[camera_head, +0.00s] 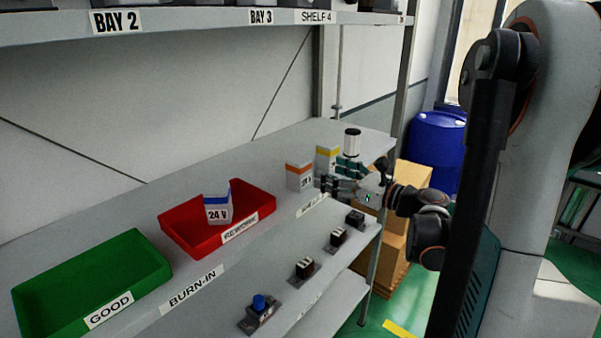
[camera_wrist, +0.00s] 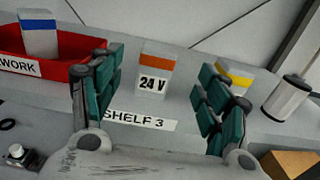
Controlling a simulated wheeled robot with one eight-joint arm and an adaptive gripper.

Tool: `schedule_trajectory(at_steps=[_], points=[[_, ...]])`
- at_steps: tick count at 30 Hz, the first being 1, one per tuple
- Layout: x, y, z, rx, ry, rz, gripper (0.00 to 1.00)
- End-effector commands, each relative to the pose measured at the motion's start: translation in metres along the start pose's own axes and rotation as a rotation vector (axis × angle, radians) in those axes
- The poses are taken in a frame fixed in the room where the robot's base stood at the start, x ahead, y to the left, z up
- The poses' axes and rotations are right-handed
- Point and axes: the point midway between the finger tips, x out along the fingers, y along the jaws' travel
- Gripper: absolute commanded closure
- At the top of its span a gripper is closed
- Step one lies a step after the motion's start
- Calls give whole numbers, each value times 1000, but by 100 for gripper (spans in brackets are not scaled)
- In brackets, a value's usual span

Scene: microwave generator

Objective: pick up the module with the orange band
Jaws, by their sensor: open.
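The module with the orange band (camera_head: 299,178) is a small white box standing upright on the shelf, between the red bin and a yellow-banded module. In the wrist view the orange-banded module (camera_wrist: 156,71) carries a 24 V label and stands beyond and between the fingers, with space on both sides. My gripper (camera_head: 340,177) is open and empty at the shelf's right end; its two teal-padded fingers also show in the wrist view (camera_wrist: 157,97). The right finger partly covers the yellow-banded module (camera_wrist: 235,79).
A red REWORK bin (camera_head: 180,243) holds a blue-banded 24 V module (camera_head: 218,208). A green GOOD bin (camera_head: 135,249) stands at the left. A white cylinder (camera_wrist: 287,98) stands right of the yellow-banded module. Several switches line a lower ledge. An upper shelf (camera_head: 200,18) hangs above.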

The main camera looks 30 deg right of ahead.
Motion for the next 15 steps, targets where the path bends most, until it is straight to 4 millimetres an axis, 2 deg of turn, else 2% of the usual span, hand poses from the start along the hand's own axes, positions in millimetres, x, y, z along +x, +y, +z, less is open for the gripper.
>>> schedule_trajectory(at_steps=[1, 6, 9, 15], points=[[12, 2, 0, 0, 1, 6, 31], [43, 1, 0, -1, 1, 5, 31], [55, 1, 0, -1, 2, 3, 31], [65, 1, 0, -2, 2, 1, 31]])
